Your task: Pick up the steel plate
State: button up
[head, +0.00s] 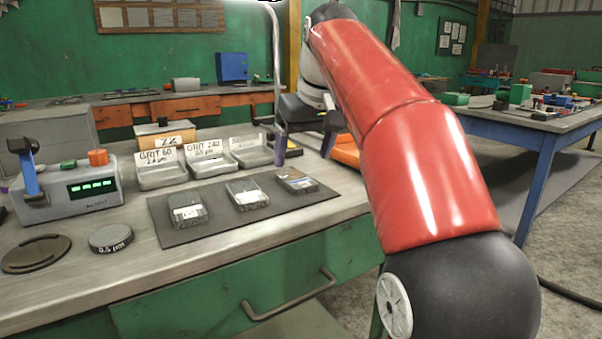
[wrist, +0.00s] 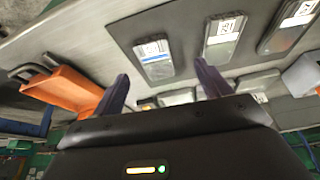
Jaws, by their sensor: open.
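Three small grey metal-looking plates lie in a row on a dark mat (head: 240,222): a left plate (head: 188,211), a middle plate (head: 247,195) and a right plate (head: 297,181). Each bears a white label. I cannot tell which one is the steel plate. The wrist view shows them in reversed order: right plate (wrist: 157,66), middle plate (wrist: 222,47), left plate (wrist: 281,38). Their label marks are too small to read surely. My gripper (head: 305,152) is open and empty, beyond the right plate. In the wrist view its two purple fingers (wrist: 163,77) stand apart, with nothing between them.
Behind the mat stand trays marked GRIT 60 (head: 162,177) and GRIT 240 (head: 207,164), plus a third tray (head: 252,154). An orange tray (head: 346,154) sits right of my gripper. A display device (head: 85,190) and a 0.5 µm disc (head: 111,238) stand left. The bench's front strip is clear.

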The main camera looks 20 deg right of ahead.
aim_at(296, 178)
jog(key=shift+w+d+r, duration=0.25)
jog(key=shift+w+d, duration=0.1)
jog(key=shift+w, duration=0.3)
jog(key=shift+w+d+r, duration=0.25)
jog(key=shift+w+d, duration=0.05)
jog(key=shift+w, duration=0.3)
jog(key=shift+w+f, duration=0.15)
jog(key=shift+w, duration=0.05)
jog(key=b+x, duration=0.1)
jog(key=x, duration=0.1)
jog(key=b+x, duration=0.1)
jog(key=x, duration=0.1)
jog(key=s+b+x, duration=0.1)
jog(key=x, duration=0.1)
jog(key=shift+w+a+f, duration=0.15)
jog(key=shift+a+f, duration=0.2)
jog(key=shift+w+f, duration=0.2)
jog(key=shift+f, duration=0.2)
jog(key=shift+r, duration=0.1)
jog(key=c, duration=1.5)
jog(key=shift+c, duration=0.2)
